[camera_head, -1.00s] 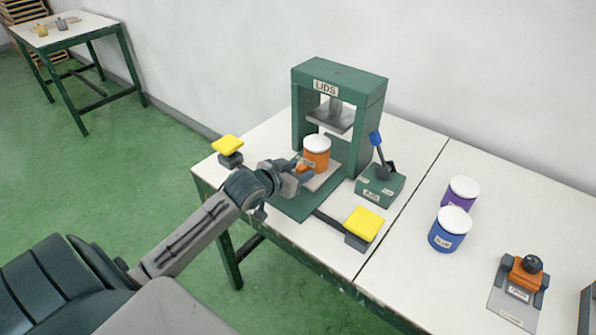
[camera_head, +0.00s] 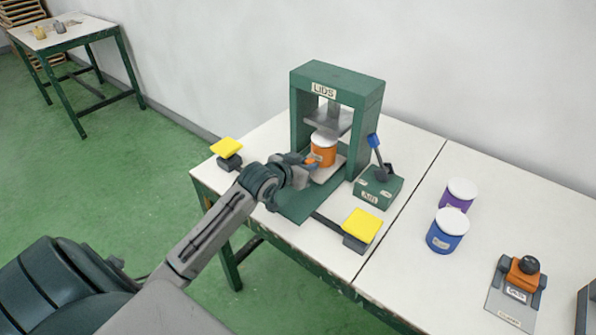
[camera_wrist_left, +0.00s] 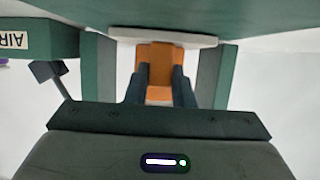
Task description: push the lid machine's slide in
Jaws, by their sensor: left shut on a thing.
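The green lid machine (camera_head: 365,97), labelled LIDS, stands at the back of the white table. An orange pot with a white lid (camera_head: 323,152) stands upright on its grey slide (camera_head: 330,172), under the grey press plate. My left gripper (camera_head: 306,166) is at the slide's front edge, shut on the orange handle. In the left wrist view the handle (camera_wrist_left: 160,56) sits between the two dark fingers, against the slide's pale edge (camera_wrist_left: 200,41). The fingers partly hide the handle in the head view. My right gripper is not in view.
A green box with a blue-tipped lever (camera_head: 379,187) stands right of the machine. Yellow pads (camera_head: 362,225) (camera_head: 226,147) flank the machine's base. Blue (camera_head: 447,232) and purple (camera_head: 459,195) pots and an orange-topped device (camera_head: 523,275) stand farther right.

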